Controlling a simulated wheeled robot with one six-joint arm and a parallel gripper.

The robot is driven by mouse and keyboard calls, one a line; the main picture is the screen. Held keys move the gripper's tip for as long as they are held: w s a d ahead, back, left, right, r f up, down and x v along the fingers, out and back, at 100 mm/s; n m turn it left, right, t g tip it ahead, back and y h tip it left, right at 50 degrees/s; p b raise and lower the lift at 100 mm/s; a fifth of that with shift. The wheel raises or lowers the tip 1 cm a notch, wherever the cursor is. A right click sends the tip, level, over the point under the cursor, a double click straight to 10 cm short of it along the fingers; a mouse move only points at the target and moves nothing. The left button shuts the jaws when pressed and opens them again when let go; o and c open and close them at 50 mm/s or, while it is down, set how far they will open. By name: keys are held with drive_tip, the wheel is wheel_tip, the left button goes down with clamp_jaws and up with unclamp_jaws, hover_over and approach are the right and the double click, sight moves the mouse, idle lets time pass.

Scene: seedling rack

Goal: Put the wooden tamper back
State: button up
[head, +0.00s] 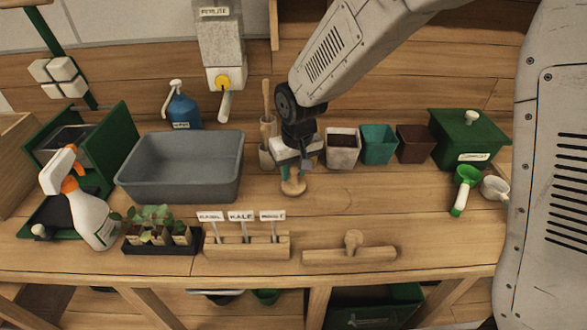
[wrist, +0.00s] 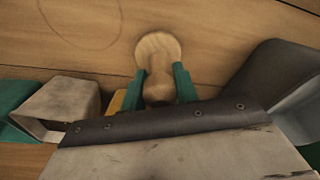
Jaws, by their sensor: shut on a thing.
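The wooden tamper (head: 293,187) is a small pale wooden piece with a round disc end and a narrower neck. My gripper (head: 293,173) is shut on it, over the middle of the bench. In the wrist view the tamper (wrist: 158,48) stands between the two green fingers of my gripper (wrist: 156,84), its disc end beyond the fingertips. Whether the disc touches the bench I cannot tell. A thin dark ring mark (wrist: 118,20) shows on the bench in the wrist view, to the left of the tamper, and nothing stands on it.
A grey tub (head: 180,195) is left of my gripper. White, teal and brown pots (head: 378,146) and a green lidded box (head: 468,140) stand right. In front are a label holder (head: 247,248) and a wooden block with a knob (head: 350,255). Bare bench lies right of the gripper.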

sight(297, 188)
drive_tip(key=shift+f, duration=0.15)
drive_tip(key=o, duration=0.9)
drive_tip(key=r, duration=0.3)
drive_tip(key=s+r, duration=0.1)
drive_tip(key=r, duration=0.7)
drive_tip(key=shift+s+d+r, duration=0.25)
drive_tip(key=shift+s+d, duration=0.05)
drive_tip(key=shift+s+r, duration=0.1)
drive_tip(key=shift+r, duration=0.3)
drive_tip(key=shift+d, duration=0.1)
